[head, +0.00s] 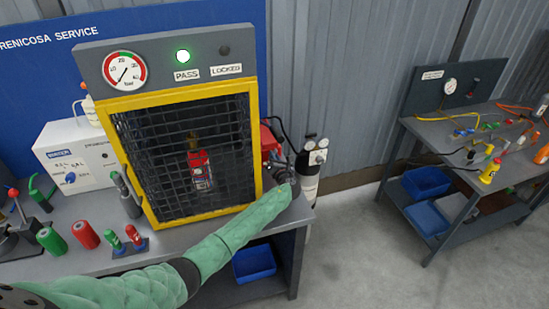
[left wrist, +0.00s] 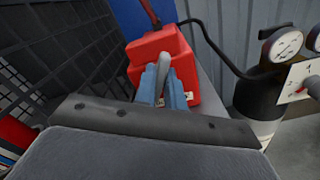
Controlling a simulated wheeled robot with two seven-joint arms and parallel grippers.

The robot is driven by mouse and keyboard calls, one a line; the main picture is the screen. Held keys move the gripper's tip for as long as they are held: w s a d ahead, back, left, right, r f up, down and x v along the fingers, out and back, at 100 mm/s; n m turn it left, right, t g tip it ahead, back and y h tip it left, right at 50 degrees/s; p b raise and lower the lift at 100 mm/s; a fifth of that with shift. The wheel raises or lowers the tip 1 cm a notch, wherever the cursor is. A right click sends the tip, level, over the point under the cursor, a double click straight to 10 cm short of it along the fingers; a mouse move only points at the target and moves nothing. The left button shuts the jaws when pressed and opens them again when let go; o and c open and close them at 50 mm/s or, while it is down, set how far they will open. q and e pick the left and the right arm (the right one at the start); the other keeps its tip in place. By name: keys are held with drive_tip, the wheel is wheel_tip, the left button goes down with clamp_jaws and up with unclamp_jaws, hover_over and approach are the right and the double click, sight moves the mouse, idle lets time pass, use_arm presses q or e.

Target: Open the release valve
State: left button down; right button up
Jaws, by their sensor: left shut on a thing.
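My left gripper (head: 281,172) is at the right side of the yellow-framed cage, at the end of my green-sleeved arm. In the left wrist view its blue fingers (left wrist: 165,84) are shut on a grey curved handle (left wrist: 163,62). The handle stands in front of a red box (left wrist: 182,44), which I take to be the release valve's body. In the head view the red box (head: 268,140) is partly hidden behind the cage edge and my gripper. I cannot tell how far the handle is turned. My right gripper is not in view.
The mesh cage (head: 155,160) holds a red extinguisher (head: 199,165). A black-and-white cylinder (head: 309,165) stands close to the right.

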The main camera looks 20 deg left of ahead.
use_arm(q)
drive_tip(key=shift+f+n+b, duration=0.2)
drive_tip(key=shift+n+b, duration=0.4)
drive_tip(key=shift+b, duration=0.25)
drive_tip(key=shift+n+b, duration=0.9)
drive_tip(key=shift+b, duration=0.1)
drive_tip(key=n+b, duration=0.3)
drive_tip(key=shift+a+r, duration=0.1)
drive_tip(key=shift+r, duration=0.05)
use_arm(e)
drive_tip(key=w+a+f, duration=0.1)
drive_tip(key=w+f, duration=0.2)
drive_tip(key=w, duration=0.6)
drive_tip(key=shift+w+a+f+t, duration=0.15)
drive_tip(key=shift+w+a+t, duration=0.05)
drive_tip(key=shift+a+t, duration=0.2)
use_arm(q)
drive_tip(key=shift+r, duration=0.1)
drive_tip(key=c, duration=1.5)
unclamp_jaws()
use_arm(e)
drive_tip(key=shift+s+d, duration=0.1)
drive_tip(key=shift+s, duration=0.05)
use_arm(q)
drive_tip(key=shift+s, duration=0.1)
